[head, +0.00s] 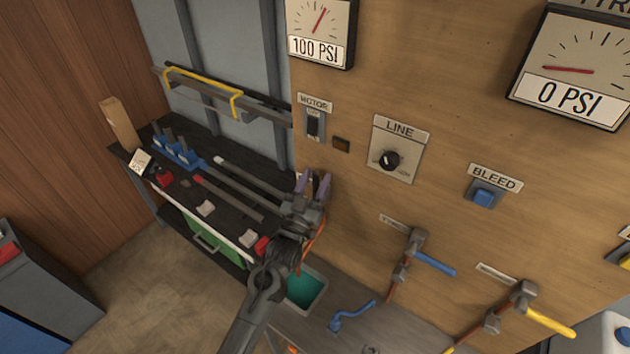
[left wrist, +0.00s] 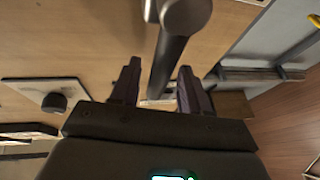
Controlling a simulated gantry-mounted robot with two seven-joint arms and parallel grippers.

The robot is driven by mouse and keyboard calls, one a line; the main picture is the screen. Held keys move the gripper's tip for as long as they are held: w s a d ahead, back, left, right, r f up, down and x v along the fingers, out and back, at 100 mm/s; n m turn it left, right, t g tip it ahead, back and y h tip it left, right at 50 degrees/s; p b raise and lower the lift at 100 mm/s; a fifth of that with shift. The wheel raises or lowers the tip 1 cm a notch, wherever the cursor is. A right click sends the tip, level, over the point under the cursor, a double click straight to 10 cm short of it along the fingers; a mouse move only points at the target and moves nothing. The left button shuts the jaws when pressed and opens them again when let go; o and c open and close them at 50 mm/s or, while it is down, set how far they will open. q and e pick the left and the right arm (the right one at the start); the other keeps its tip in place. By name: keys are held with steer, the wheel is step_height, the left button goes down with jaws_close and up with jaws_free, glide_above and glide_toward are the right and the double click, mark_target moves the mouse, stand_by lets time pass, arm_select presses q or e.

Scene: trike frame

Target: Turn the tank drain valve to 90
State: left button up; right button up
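My left gripper (head: 313,186) is in front of the wooden panel, its two dark purple fingers apart. In the left wrist view the open gripper (left wrist: 157,85) has a dark grey rod with a round end (left wrist: 173,60) running into the gap between its fingers. I see room beside the rod, and I cannot tell if a finger touches it. It may be the tank drain valve's handle; no readable label confirms this. In the head view the gripper and arm hide this spot. My right gripper is not in view.
A blue-handled valve (head: 435,264) and a yellow-handled valve (head: 550,322) are on the panel to the right, labels unreadable. The LINE knob (head: 389,160), BLEED button (head: 484,197) and MOTOR switch (head: 313,124) are above. A tool bench (head: 225,190) stands at left.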

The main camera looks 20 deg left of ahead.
arm_select(q)
steer(key=shift+s, duration=0.1)
steer(key=b+v, duration=0.2)
steer(key=v, duration=0.8)
steer(key=shift+s, duration=0.25)
steer(key=shift+f, duration=0.2)
